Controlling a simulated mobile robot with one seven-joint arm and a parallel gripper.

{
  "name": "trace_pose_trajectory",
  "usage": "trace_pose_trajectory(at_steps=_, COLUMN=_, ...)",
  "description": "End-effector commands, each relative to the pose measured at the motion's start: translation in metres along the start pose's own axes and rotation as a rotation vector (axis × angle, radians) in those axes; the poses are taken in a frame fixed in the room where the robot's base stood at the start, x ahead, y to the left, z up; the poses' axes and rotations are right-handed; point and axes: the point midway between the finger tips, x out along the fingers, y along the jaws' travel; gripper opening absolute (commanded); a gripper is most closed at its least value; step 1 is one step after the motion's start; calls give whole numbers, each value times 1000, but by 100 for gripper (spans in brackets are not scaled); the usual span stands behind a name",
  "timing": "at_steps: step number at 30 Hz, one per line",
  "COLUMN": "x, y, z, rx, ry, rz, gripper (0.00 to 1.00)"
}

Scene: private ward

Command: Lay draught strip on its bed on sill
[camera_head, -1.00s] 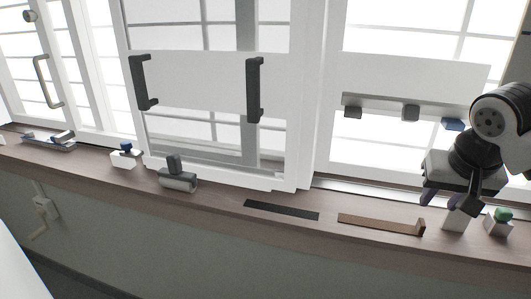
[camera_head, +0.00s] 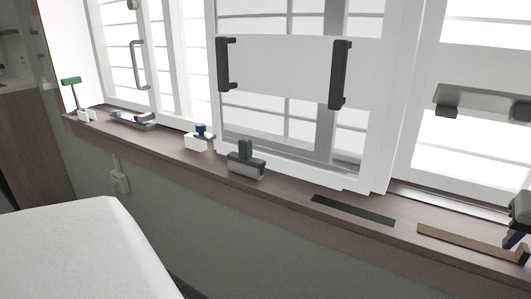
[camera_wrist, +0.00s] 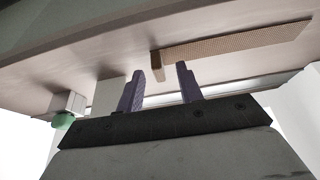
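A brown strip (camera_head: 460,242) with a small raised block at its right end lies on the sill at the right; it looks like the draught strip. It also shows, with a ribbed face, in the wrist view (camera_wrist: 235,42). A flat black strip-shaped patch (camera_head: 352,210), which looks like the bed, lies on the sill to its left, apart from it and bare. My gripper (camera_wrist: 160,82) has its two purple fingers spread, with nothing between them. Its fingers are near the raised block end of the brown strip. The head view shows only part of my gripper at the right edge.
The narrow brown sill (camera_head: 290,200) runs below the windows. A grey roller-like piece with a handle (camera_head: 246,166) and a white block with a blue top (camera_head: 199,140) stand left. A white block (camera_wrist: 107,95) is close behind one finger. A white bed corner (camera_head: 80,245) fills the lower left.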

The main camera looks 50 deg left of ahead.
Motion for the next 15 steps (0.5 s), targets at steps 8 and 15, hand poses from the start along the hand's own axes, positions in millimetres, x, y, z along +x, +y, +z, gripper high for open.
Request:
trace_pose_trajectory(at_steps=8, x=0, y=0, z=0, rx=0, ry=0, rz=0, gripper=8)
trace_pose_trajectory(at_steps=15, x=0, y=0, z=0, rx=0, ry=0, rz=0, gripper=0)
